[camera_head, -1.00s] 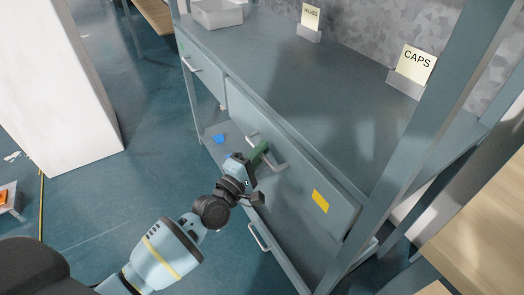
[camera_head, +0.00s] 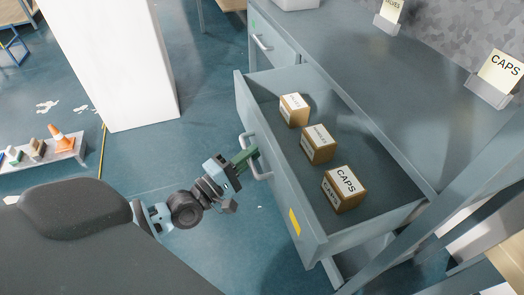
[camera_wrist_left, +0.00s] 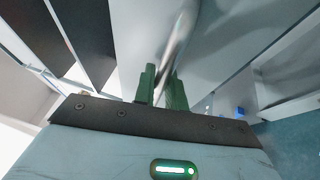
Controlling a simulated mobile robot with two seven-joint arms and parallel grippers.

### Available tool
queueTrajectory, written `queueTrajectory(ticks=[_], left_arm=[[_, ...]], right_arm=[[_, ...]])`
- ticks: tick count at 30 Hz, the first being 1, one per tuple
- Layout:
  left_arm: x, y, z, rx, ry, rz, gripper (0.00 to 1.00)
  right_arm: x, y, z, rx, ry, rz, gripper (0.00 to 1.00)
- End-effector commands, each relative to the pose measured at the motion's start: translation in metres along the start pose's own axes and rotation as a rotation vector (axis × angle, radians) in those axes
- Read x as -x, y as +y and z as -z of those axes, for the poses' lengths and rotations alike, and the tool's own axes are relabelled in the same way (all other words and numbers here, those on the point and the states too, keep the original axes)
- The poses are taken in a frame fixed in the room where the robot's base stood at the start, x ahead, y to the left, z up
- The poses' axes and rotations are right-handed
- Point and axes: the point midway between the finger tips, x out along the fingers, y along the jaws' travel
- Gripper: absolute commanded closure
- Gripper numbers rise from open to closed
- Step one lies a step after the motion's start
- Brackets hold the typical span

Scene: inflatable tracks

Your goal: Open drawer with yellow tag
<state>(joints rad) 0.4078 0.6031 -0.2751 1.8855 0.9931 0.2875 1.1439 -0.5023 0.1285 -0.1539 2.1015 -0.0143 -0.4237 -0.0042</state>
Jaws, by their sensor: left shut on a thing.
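The drawer with the yellow tag (camera_head: 294,222) stands pulled out from the grey workbench in the head view. Its front (camera_head: 275,180) faces left, and three small brown boxes lie inside, the nearest (camera_head: 343,188) labelled CAPS. My left gripper (camera_head: 249,157) is shut on the drawer's metal handle (camera_head: 258,160). In the left wrist view the green fingers (camera_wrist_left: 162,88) close around the handle (camera_wrist_left: 176,45). My right gripper is not in view.
A closed drawer with its own handle (camera_head: 262,42) is beside the open one. The bench top (camera_head: 365,85) carries a CAPS sign (camera_head: 500,72). A white block (camera_head: 112,60) stands at the left, with blue floor between it and the bench.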

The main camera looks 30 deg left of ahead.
Motion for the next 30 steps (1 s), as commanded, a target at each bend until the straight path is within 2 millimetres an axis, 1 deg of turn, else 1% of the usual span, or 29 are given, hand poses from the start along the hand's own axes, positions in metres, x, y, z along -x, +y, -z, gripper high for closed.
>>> queueTrajectory(ticks=[1, 7, 20, 21, 22, 30], left_arm=[[0.0044, -0.0005, 0.0015, -0.001, 0.000, 0.003, 1.00], [0.0113, 0.0014, 0.0046, -0.001, 0.000, 0.002, 1.00], [0.0124, 0.0018, 0.0052, 0.000, 0.001, 0.002, 1.00], [0.0124, 0.0018, 0.0053, 0.000, 0.001, 0.002, 0.82], [0.0123, 0.0018, 0.0052, 0.000, 0.001, 0.001, 0.79], [0.0125, 0.0020, 0.0051, 0.000, 0.001, 0.001, 0.79]], right_arm=[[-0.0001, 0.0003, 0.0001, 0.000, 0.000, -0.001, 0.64], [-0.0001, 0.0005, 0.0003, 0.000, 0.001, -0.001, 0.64], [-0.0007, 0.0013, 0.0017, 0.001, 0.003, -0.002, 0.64], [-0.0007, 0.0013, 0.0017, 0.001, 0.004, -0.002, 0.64], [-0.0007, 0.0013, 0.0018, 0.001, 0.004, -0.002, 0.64], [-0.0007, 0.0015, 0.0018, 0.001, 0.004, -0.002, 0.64]])
